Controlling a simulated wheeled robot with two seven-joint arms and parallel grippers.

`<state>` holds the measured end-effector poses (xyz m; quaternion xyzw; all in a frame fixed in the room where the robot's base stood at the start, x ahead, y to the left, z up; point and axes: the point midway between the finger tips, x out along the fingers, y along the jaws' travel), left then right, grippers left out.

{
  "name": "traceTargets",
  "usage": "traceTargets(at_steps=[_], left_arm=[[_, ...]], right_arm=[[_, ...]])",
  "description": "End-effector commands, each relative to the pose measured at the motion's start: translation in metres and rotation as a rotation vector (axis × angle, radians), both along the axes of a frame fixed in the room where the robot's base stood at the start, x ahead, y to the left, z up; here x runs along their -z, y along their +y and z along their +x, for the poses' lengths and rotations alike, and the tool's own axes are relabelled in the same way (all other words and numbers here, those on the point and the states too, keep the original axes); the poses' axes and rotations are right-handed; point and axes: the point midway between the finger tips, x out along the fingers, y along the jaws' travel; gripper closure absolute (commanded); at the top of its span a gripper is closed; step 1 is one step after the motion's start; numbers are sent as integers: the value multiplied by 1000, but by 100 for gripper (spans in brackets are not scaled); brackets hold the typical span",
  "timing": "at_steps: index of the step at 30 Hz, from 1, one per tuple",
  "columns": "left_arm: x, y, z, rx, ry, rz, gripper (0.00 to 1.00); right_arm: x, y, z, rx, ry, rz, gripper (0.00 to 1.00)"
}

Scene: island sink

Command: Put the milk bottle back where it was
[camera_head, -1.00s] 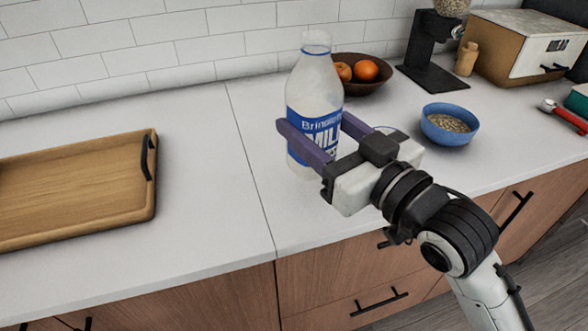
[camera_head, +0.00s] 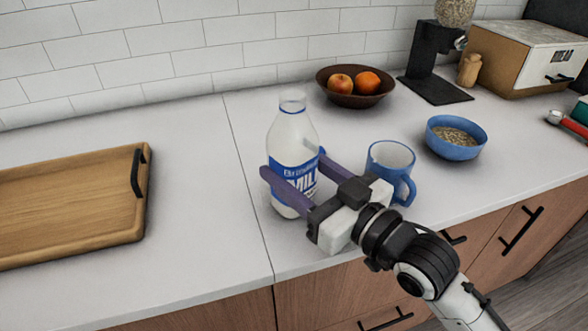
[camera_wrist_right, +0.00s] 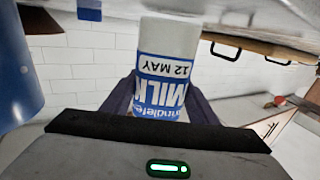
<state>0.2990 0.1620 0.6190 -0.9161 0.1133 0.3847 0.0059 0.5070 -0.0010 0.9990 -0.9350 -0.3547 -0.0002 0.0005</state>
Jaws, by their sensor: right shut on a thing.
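The milk bottle (camera_head: 292,143) is clear with white milk and a blue label. It stands roughly upright over the front of the counter in the head view, left of the blue mug. My right gripper (camera_head: 293,163) is shut on the bottle, with one purple finger on each side of its label. Whether the bottle's base touches the counter I cannot tell. In the right wrist view the bottle (camera_wrist_right: 165,65) is upside down between the fingers. My left gripper is not in view.
The blue mug (camera_head: 385,165) stands close to the right of my gripper. A blue bowl (camera_head: 455,148) of grain and a dark fruit bowl (camera_head: 352,98) stand farther back. A wooden tray (camera_head: 125,225) lies left. The counter between tray and bottle is clear.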

Motion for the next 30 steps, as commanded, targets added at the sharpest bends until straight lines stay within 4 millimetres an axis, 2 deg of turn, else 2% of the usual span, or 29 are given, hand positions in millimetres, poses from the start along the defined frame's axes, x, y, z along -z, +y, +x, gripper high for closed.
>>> traceTargets(at_steps=[12,13,15,16,27,30], left_arm=[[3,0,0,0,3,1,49],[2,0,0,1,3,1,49],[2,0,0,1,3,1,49],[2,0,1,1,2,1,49],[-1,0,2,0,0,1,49],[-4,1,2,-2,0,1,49]], right_arm=[[5,0,0,0,-1,0,69],[5,0,0,0,-1,0,42],[4,0,0,0,-1,0,30],[4,0,0,0,-1,0,28],[-1,-1,-1,0,-1,0,28],[0,-11,-11,1,1,-2,28]])
